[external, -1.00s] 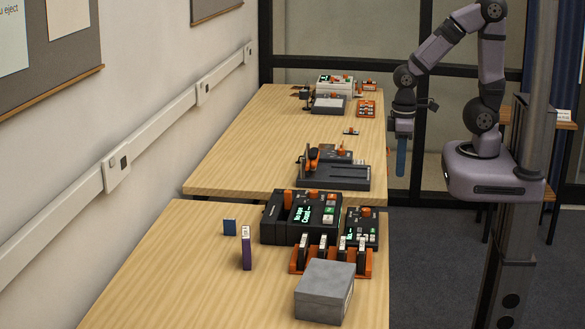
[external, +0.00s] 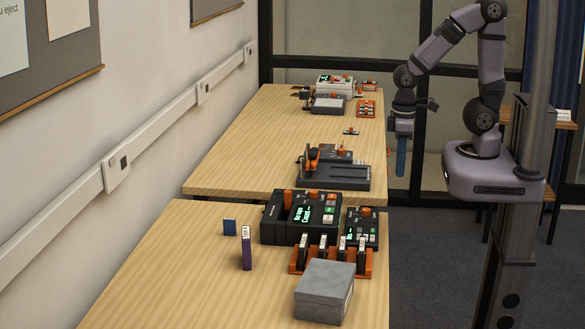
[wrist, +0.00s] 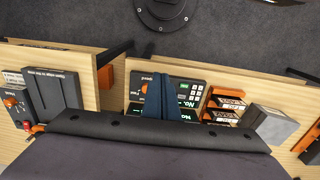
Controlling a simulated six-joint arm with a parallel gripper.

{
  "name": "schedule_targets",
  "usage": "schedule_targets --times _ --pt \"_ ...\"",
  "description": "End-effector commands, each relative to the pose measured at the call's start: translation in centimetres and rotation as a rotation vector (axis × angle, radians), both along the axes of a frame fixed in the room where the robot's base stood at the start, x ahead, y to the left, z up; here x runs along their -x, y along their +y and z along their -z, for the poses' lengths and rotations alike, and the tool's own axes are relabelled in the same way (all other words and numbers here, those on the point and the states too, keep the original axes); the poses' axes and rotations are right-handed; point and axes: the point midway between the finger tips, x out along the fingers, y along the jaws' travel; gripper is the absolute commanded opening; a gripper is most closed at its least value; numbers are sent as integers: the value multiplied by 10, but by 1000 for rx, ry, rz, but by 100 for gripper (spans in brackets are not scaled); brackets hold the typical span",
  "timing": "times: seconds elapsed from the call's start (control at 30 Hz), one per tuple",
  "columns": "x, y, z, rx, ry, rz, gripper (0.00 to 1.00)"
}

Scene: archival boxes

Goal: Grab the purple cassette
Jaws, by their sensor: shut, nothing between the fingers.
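The purple cassette (external: 247,249) stands upright on the near table in the external view, with a pale label on its narrow edge. It stands apart from other things, left of the black machine. I cannot make it out in the wrist view. My gripper (external: 401,158) hangs with its blue fingers pointing down, right of the tables' edge and far from the cassette. Its fingers are shut and empty; they also show in the wrist view (wrist: 168,97), overlapping the black machine in that picture.
The table left and in front of the cassette is clear.

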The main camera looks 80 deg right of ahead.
Motion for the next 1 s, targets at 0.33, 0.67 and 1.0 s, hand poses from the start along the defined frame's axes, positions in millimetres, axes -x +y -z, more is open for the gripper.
schedule_targets --times 0.33,0.67,1.0 --pt "0 0 0 0 0 0 72" --pt "0 0 0 0 -1 0 84" --pt "-71 33 24 -37 -177 -58 84"
